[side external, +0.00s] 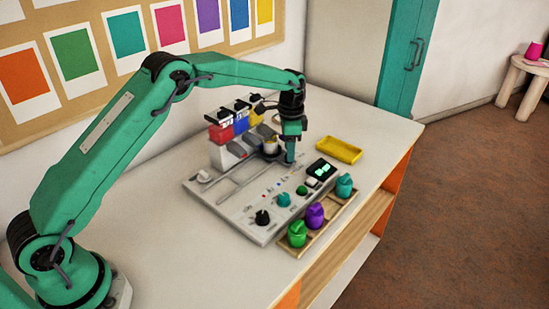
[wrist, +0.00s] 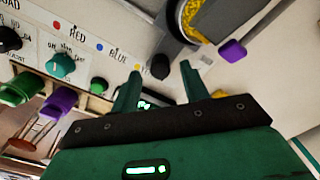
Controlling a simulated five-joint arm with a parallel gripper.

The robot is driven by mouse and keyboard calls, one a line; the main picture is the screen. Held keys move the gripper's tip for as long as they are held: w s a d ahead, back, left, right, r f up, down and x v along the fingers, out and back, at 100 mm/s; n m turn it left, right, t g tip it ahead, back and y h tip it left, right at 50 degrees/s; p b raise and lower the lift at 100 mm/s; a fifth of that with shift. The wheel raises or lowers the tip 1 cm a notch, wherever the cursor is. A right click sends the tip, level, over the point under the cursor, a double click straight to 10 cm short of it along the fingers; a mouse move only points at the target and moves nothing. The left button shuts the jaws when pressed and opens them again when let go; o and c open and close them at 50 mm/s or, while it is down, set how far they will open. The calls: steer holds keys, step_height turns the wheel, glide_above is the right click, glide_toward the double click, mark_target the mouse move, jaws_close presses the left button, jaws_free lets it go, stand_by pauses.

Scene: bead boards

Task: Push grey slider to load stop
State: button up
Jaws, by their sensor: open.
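The grey slider (side external: 270,155) carries a cup of yellow beads (side external: 270,145) and sits toward the far end of the long slot in the white board (side external: 222,197). In the wrist view the slider (wrist: 170,38) is at the top, with a dark rounded knob (wrist: 160,67) beside it. My gripper (side external: 290,161) is open and low over the board, right beside the slider. In the wrist view the knob appears between the fingertips (wrist: 160,70); contact cannot be told. A partly cut-off LOAD label (wrist: 10,6) lies far left, past RED and BLUE.
Red, blue and yellow dispensers (side external: 240,127) stand behind the slider. Knobs, buttons and a display (side external: 321,169) fill the board's front. A yellow tray (side external: 339,150) lies right.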

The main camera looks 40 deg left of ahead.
steer(key=shift+f, duration=0.9)
jaws_close()
steer(key=shift+s, duration=0.2)
steer(key=s, duration=2)
steer(key=shift+s+r, duration=0.1)
steer(key=shift+s, duration=0.25)
jaws_free()
